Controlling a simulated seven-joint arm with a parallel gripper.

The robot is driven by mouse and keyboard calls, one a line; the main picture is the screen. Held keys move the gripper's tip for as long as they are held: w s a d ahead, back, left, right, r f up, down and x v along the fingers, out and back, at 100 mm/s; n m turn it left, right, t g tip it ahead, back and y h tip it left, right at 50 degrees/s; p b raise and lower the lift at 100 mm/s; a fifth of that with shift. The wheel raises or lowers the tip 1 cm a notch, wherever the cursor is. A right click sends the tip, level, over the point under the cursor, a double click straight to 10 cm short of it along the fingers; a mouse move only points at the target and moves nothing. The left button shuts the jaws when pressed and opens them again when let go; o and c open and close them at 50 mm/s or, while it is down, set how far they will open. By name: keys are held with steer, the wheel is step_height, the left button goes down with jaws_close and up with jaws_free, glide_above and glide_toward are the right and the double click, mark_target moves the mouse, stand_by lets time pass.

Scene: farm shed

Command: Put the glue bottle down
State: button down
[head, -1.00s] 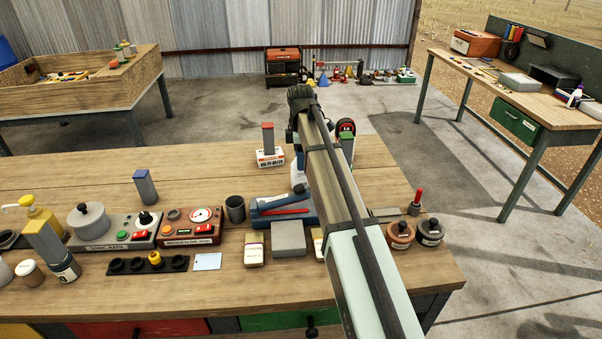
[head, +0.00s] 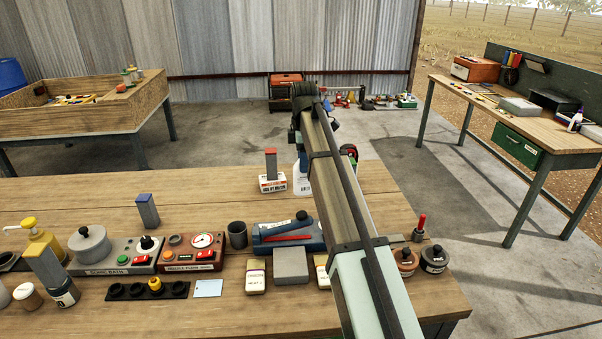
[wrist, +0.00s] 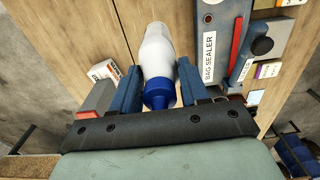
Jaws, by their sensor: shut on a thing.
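The glue bottle (wrist: 158,55), white with a blue cap, is between the two blue fingers of my gripper (wrist: 158,85) in the wrist view, its cap end towards the palm. My gripper is shut on it. In the head view my arm hides most of my gripper; part of the white bottle (head: 302,183) shows left of the arm, just right of a red-and-white box (head: 272,184). I cannot tell whether its base touches the workbench (head: 90,208).
The bag sealer (head: 285,236) lies in front of the bottle, at its right in the wrist view (wrist: 212,45). The red-and-white box (wrist: 103,70) is close on the left. Bare wood lies left of that box. A side table (head: 440,90) stands at far right.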

steer(key=shift+r, duration=0.65)
steer(key=shift+a+r, duration=0.1)
steer(key=shift+a, duration=0.05)
steer(key=s+a+m, duration=0.1)
steer(key=s+a, duration=0.1)
steer(key=a, duration=1.6)
steer(key=s+a+m, duration=0.1)
steer(key=s+a, duration=0.1)
steer(key=a, duration=1.6)
step_height(320, 180, down, 10)
steer(key=shift+d, duration=0.15)
steer(key=c, duration=0.6)
jaws_free()
steer(key=shift+o, duration=0.2)
